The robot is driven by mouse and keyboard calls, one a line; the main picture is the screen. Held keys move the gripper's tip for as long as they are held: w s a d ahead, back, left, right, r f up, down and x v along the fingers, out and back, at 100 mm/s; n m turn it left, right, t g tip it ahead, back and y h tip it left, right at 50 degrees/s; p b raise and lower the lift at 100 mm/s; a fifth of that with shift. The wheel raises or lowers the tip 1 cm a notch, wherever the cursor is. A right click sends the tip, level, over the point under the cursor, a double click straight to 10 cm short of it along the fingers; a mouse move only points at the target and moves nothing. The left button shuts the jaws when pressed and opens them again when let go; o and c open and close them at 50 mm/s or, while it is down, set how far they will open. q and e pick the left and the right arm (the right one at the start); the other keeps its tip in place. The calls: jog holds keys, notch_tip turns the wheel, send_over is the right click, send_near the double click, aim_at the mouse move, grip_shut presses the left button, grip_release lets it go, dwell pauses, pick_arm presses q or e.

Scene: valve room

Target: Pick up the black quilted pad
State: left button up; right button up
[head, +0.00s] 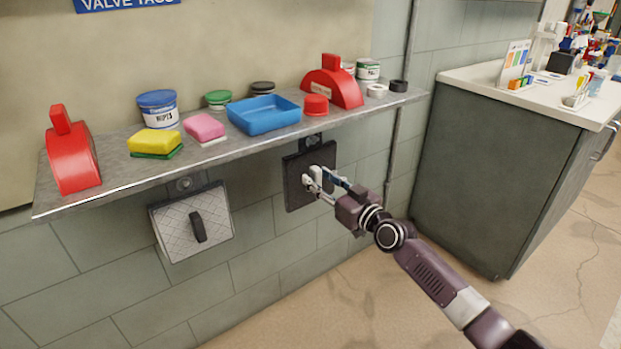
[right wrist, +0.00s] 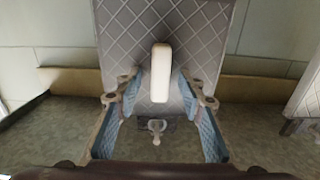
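The black quilted pad (head: 297,187) hangs from a hook (head: 312,140) under the shelf's front edge, against the wall. It has a pale upright handle (right wrist: 161,72), which shows clearly in the right wrist view, where the quilted face (right wrist: 120,28) looks grey. My right gripper (head: 320,182) is in front of the pad and hides part of it and its handle. In the right wrist view its fingers (right wrist: 160,88) are open, one on each side of the handle, with gaps between. My left gripper is not in view.
A white quilted pad (head: 178,222) with a black handle hangs to the left. The metal shelf (head: 110,180) above holds a blue tray (head: 263,115), sponges, tubs and red valve covers. A grey cabinet (head: 480,165) stands to the right. The floor (head: 350,290) below is clear.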

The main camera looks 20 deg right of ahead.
aim_at(320, 174)
jog(key=shift+c, duration=0.4)
grip_shut()
jog(key=shift+r, duration=0.1)
jog(key=shift+r, duration=0.15)
jog(key=shift+r, duration=0.2)
jog(key=shift+s+r+p, duration=0.1)
jog(key=shift+r+p, duration=0.4)
jog(key=shift+p, duration=0.05)
jog(key=v, duration=0.3)
jog(key=shift+f, duration=0.15)
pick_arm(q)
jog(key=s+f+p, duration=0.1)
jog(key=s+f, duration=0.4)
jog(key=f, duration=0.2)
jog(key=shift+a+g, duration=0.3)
pick_arm(e)
jog(key=v, duration=1.5)
